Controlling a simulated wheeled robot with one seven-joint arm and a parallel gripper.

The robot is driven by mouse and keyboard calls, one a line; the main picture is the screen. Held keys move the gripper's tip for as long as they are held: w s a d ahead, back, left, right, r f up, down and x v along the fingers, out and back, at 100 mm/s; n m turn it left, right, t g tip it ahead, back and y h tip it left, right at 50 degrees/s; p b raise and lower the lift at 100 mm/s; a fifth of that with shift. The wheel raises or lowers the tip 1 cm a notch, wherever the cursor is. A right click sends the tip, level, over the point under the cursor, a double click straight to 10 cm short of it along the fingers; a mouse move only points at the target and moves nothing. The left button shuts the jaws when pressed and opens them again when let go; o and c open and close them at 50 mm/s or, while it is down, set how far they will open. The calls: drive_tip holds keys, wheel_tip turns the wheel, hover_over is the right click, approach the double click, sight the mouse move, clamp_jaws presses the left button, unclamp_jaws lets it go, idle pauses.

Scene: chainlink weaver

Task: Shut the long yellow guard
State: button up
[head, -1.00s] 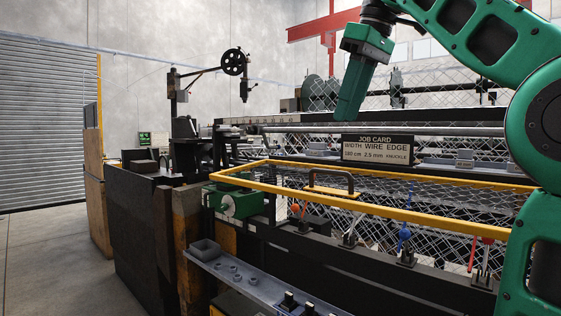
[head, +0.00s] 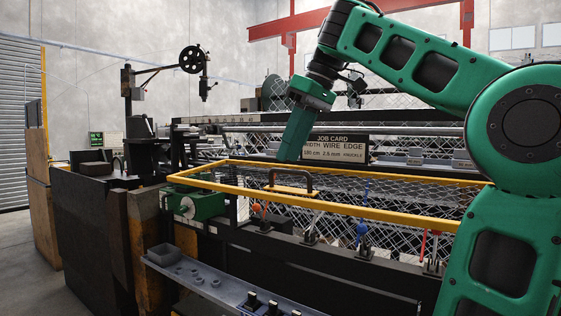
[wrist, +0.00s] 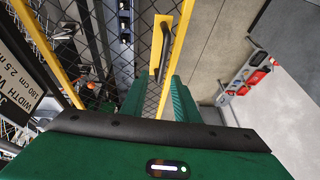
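The long yellow guard (head: 340,209) is a yellow-barred frame with wire mesh, running along the machine's front. Its front bar stands out from its rear bar, and the frame looks open. My gripper (head: 288,157) points down just above the handle in the head view. In the wrist view my gripper (wrist: 157,95) has its two green fingers apart, with the handle beyond the gap. Nothing is held; I cannot tell the exact distance.
A job card sign (head: 335,147) stands behind my gripper. Several levers with coloured knobs (head: 361,229) line the rail below the guard. A green motor-like unit (head: 195,204) sits at the guard's left end. A grey tray shelf (head: 215,284) juts out in front.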

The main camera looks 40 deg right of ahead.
drive_tip(key=shift+x, duration=1.25)
drive_tip(key=shift+c, duration=0.3)
